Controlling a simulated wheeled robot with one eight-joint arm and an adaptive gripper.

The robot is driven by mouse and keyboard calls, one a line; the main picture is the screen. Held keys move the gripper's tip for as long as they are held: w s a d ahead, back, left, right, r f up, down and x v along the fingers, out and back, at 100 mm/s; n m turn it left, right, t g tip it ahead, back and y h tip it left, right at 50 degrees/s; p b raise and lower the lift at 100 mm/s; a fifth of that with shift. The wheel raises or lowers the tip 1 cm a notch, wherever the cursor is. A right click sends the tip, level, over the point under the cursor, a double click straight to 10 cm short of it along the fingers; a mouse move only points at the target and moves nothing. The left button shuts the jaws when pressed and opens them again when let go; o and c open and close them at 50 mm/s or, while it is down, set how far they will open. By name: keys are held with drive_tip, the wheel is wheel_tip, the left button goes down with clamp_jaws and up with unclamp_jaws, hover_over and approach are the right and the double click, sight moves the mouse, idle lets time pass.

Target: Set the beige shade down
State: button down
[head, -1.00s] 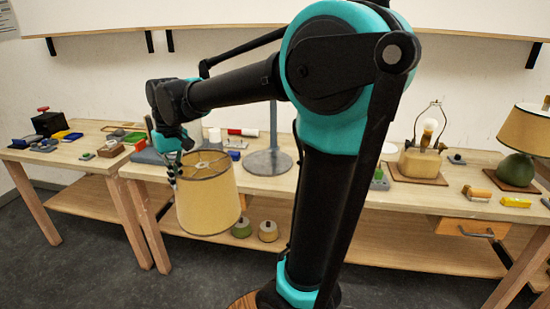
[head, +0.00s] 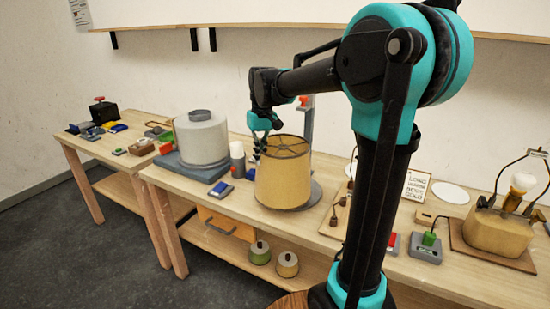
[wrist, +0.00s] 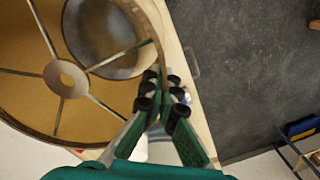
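The beige shade (head: 283,182) is an upright drum with a spoked ring in its top. It is over the front part of the long table, in front of a round grey metal base with a post. In the wrist view the beige shade (wrist: 28,95) fills the upper left. My gripper (head: 261,138) is at the shade's upper left rim. The wrist view shows my gripper's fingers (wrist: 162,92) closed on the shade's wall. Whether the shade's lower rim touches the tabletop or hangs just above it, I cannot tell.
A grey drum (head: 201,138) on a blue-grey slab and a white cylinder (head: 237,158) stand left of the shade. A small blue block (head: 221,189) lies near the table edge. A wooden lamp base with bulb (head: 497,232) stands right. Two small pots sit on the lower shelf.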

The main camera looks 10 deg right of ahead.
sight(271, 148)
drive_tip(key=w+d+f, duration=0.3)
drive_tip(key=w+d, duration=0.2)
drive_tip(key=w, duration=0.1)
drive_tip(key=shift+w+f, duration=0.25)
drive_tip(key=shift+w, duration=0.1)
drive_tip(key=c, duration=2.3)
unclamp_jaws()
drive_tip(key=shift+f, duration=0.15)
drive_tip(key=o, duration=0.6)
drive_tip(key=r, duration=1.2)
drive_tip(key=shift+w+d+r, duration=0.15)
drive_tip(key=shift+d+r, duration=0.05)
drive_tip(key=shift+d, duration=0.15)
